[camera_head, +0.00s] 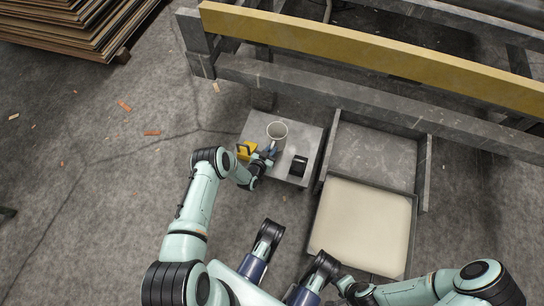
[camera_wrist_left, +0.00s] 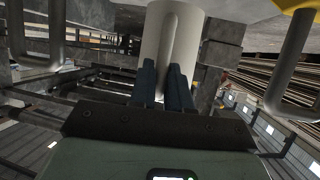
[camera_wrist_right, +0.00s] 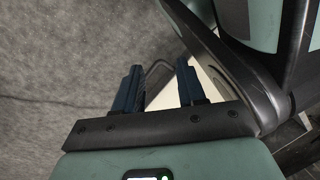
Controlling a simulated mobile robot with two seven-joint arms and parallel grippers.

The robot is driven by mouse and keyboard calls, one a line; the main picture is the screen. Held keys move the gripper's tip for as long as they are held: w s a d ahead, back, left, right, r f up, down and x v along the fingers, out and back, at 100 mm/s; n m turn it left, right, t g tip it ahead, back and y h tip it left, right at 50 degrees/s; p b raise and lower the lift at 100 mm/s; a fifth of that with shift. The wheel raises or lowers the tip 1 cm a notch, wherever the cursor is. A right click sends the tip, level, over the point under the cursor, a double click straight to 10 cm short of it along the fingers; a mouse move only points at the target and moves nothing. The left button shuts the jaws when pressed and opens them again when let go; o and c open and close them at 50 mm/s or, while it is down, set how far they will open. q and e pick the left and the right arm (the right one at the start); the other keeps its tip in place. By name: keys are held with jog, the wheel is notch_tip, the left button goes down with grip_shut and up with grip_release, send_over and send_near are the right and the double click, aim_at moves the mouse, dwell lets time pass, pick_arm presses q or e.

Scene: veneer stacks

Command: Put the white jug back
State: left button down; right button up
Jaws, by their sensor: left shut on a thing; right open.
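The white jug (camera_head: 277,131) is at the small grey platform (camera_head: 313,138), near its back left edge. I cannot tell whether it rests on the platform or is held just above it. My left gripper (camera_head: 269,152) is shut on the jug's handle from the front. In the left wrist view the jug (camera_wrist_left: 185,35) fills the top middle, and its handle runs down between the fingertips (camera_wrist_left: 166,70). In the right wrist view my right gripper (camera_wrist_right: 158,85) is open and empty, over grey floor and a pale edge.
A yellow object (camera_head: 243,151) and a black object (camera_head: 299,166) are on the platform beside the jug. To the right are a cream panel (camera_head: 362,224) and a grey tray (camera_head: 372,158). A yellow beam (camera_head: 370,50) runs behind. Stacked veneer sheets (camera_head: 75,25) are far left.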

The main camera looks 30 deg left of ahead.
pick_arm(q)
notch_tip(320, 180, down, 5)
jog(key=shift+r+b, duration=0.1)
jog(key=shift+b, duration=0.95)
pick_arm(e)
jog(key=shift+g, duration=0.8)
jog(key=s, duration=0.1)
jog(key=s+f, duration=0.1)
jog(key=s, duration=0.1)
jog(key=s+f, duration=0.1)
jog(key=shift+s+d+f, duration=0.15)
jog(key=shift+s+d, duration=0.1)
jog(key=shift+s, duration=0.1)
pick_arm(q)
jog(key=shift+f, duration=0.25)
jog(key=c, duration=1.1)
grip_release()
jog(key=shift+r, duration=0.1)
